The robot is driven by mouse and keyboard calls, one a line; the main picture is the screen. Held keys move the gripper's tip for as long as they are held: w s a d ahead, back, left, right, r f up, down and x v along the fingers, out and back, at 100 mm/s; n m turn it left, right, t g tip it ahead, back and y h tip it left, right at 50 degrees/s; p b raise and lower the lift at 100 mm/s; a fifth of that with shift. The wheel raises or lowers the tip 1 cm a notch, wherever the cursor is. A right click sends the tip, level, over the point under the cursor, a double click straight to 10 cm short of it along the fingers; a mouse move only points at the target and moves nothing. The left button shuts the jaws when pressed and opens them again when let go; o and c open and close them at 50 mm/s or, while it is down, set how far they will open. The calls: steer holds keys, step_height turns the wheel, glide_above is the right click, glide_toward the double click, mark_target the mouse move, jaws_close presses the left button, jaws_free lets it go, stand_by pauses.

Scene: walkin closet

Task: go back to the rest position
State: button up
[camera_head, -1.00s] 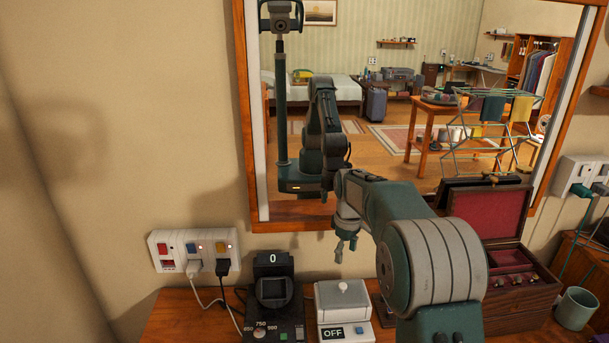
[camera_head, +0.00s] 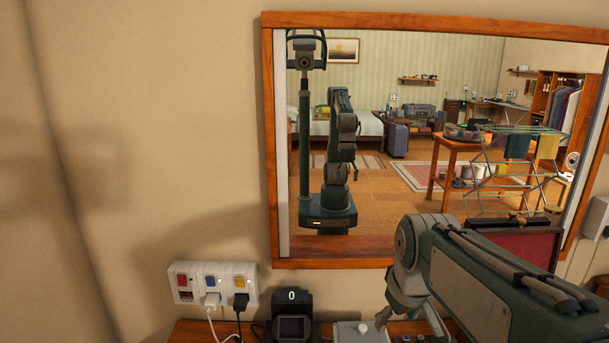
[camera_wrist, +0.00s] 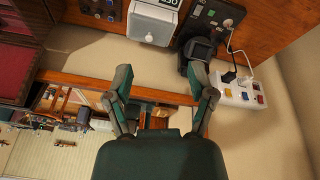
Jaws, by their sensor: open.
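My gripper (camera_wrist: 164,88) is open and empty in the wrist view, its two fingers spread apart. In the head view my gripper (camera_head: 400,312) hangs low in front of the wall, partly hidden by my wrist. It is above the dresser top, left of the red-lined box. No object is between the fingers.
A framed mirror (camera_head: 420,265) hangs behind the arm. A power strip (camera_head: 215,283) with plugs and cables is on the wall at left. A black device (camera_head: 291,305) and a white box (camera_head: 357,331) stand on the dresser. An open red-lined box (camera_head: 520,240) is at right.

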steer(key=s+f+m+t, duration=0.2)
steer(key=s+f+m, duration=0.1)
steer(key=s, duration=1.1)
steer(key=shift+s+m, duration=0.3)
steer(key=shift+s, duration=0.1)
stand_by(0.9)
